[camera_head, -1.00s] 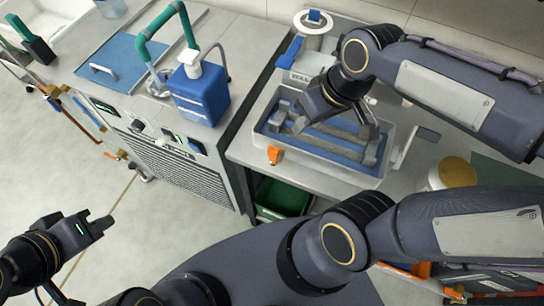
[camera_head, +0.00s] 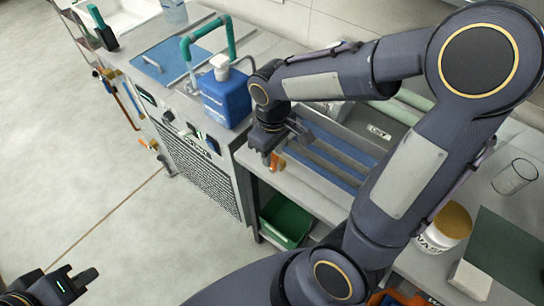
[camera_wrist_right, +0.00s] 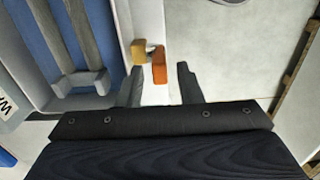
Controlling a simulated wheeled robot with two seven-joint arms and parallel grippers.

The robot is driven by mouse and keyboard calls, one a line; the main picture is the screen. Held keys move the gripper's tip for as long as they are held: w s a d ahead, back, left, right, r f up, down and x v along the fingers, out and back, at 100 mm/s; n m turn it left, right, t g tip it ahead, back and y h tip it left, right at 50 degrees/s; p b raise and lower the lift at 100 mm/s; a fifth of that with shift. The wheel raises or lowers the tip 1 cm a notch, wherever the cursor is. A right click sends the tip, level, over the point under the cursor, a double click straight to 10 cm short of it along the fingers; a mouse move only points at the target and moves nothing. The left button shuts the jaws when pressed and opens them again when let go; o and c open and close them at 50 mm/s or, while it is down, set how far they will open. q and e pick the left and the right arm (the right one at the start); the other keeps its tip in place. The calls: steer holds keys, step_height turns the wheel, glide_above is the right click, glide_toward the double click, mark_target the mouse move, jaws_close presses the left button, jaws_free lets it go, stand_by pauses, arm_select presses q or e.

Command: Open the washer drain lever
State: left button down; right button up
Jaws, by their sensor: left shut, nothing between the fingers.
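The orange drain lever (camera_head: 277,162) sticks out of the near left side of the washer tray (camera_head: 322,165), which has blue ridges inside. In the right wrist view the orange lever (camera_wrist_right: 158,66) hangs beside a yellow-brown fitting (camera_wrist_right: 139,52) on the tray's pale wall. My right gripper (camera_wrist_right: 160,84) is open, its fingertips on either side of the lever and just short of it; contact is not visible. In the head view my right gripper (camera_head: 274,148) is at the tray's left corner. My left gripper (camera_head: 88,278) is shut and empty at the lower left, far from the washer.
A blue bottle (camera_head: 226,98) stands on the counter left of the washer. A green bin (camera_head: 287,222) sits on the shelf below. A tub with a tan lid (camera_head: 446,224) and a clear glass (camera_head: 514,177) are at the right. The floor at left is clear.

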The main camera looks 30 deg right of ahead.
mark_target(273, 163)
steer(key=shift+f, duration=1.2)
jaws_close()
